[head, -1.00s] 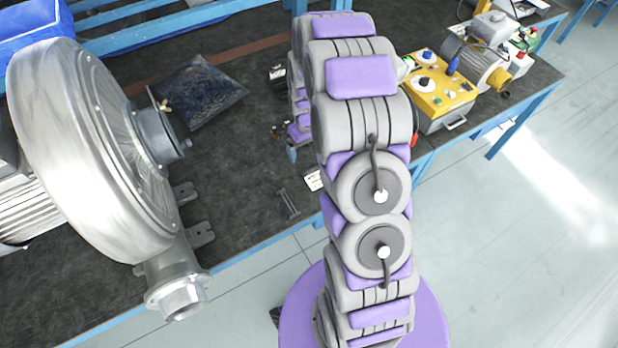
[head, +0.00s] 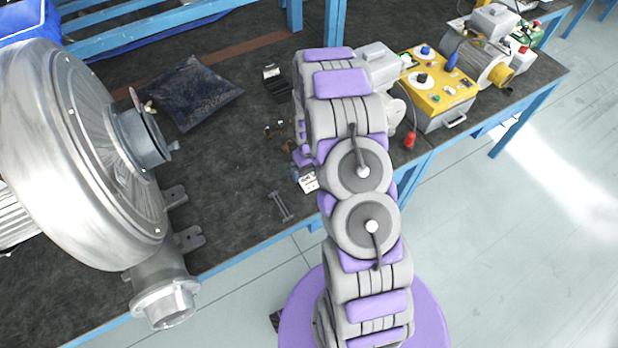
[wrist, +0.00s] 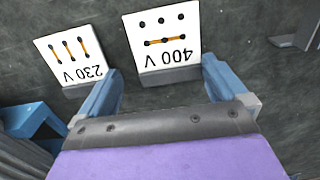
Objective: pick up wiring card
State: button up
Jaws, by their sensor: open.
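Two white wiring cards show in the wrist view. The 400 V card (wrist: 163,38) has black dots and one orange bar, and a dark grey strip along its near edge. The 230 V card (wrist: 68,50) has three orange bars and lies to its left. My gripper (wrist: 163,75) is open and empty, its blue fingers on either side of the 400 V card's near edge. Whether they touch it I cannot tell. In the head view one white card (head: 308,181) shows beside my arm; which one is unclear. My gripper is mostly hidden there behind the arm.
A blue part (wrist: 35,122) sits left of my gripper.

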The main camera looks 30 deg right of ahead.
jog(key=shift+d+f, duration=0.15)
jog(key=shift+f, duration=0.1)
jog(key=shift+a+r, duration=0.1)
jog(key=shift+a, duration=0.75)
jog(key=shift+c, duration=0.8)
jog(key=shift+a+r, duration=0.1)
jog(key=shift+a, duration=0.3)
jog(key=c, duration=0.3)
jog(key=shift+d, duration=0.8)
jog(key=c, duration=0.6)
